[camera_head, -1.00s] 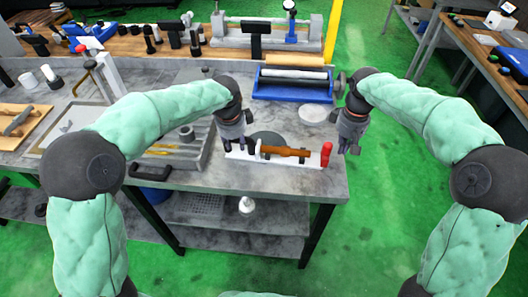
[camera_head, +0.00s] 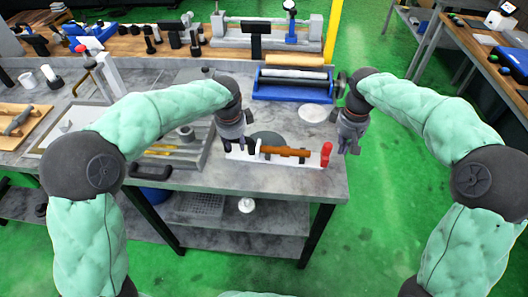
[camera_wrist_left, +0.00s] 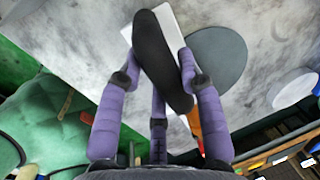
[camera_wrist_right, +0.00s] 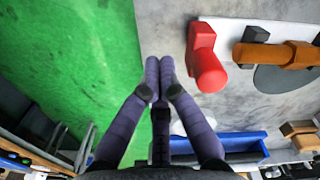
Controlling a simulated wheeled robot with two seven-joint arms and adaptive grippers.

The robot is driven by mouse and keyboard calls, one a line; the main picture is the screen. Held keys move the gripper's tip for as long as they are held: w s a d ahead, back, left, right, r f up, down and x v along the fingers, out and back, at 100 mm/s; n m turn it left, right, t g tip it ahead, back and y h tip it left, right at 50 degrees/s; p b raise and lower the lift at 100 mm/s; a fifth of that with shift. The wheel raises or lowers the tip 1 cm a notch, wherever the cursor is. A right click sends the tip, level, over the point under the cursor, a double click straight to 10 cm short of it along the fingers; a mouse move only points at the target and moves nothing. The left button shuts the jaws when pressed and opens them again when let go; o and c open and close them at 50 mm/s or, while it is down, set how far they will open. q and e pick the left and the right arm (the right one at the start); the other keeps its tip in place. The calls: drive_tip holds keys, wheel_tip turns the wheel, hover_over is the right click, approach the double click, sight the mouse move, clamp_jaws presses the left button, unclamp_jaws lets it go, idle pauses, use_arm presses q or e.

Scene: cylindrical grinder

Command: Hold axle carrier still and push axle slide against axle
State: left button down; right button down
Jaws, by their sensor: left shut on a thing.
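The axle carrier (camera_head: 300,161) is a long white base lying near the table's front edge. The brown-orange axle (camera_head: 285,152) lies along it. A red piece (camera_head: 326,153), which looks like the axle slide, stands at its right end; it also shows in the right wrist view (camera_wrist_right: 207,62). My left gripper (camera_head: 237,147) is at the carrier's left end. In the left wrist view its fingers are shut on a black elongated part (camera_wrist_left: 160,62) of the carrier. My right gripper (camera_head: 349,146) is right of the red piece, apart from it. Its fingertips (camera_wrist_right: 160,72) are together and empty.
A grey disc (camera_head: 265,137) lies behind the carrier and a white disc (camera_head: 313,113) further back. A blue tray with rollers (camera_head: 292,95) stands behind. A grey tray (camera_head: 200,150) is to the left. Past the table's right edge is open green floor (camera_head: 400,200).

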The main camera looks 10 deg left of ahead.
sight(326, 144)
use_arm(q)
drive_tip(key=shift+s+d+f, duration=0.1)
drive_tip(key=shift+s+f, duration=0.15)
drive_tip(key=shift+f, duration=0.25)
use_arm(e)
drive_tip(key=shift+w+a, duration=0.15)
drive_tip(key=shift+a, duration=2.65)
drive_tip(key=shift+d, duration=1.35)
wheel_tip(326, 144, up, 8)
idle(0.5)
use_arm(q)
drive_tip(key=c, duration=1.1)
unclamp_jaws()
drive_tip(key=o, duration=0.4)
drive_tip(key=shift+w, duration=0.1)
drive_tip(key=shift+c, duration=0.2)
drive_tip(key=shift+w+r, duration=0.1)
drive_tip(key=shift+r, duration=0.25)
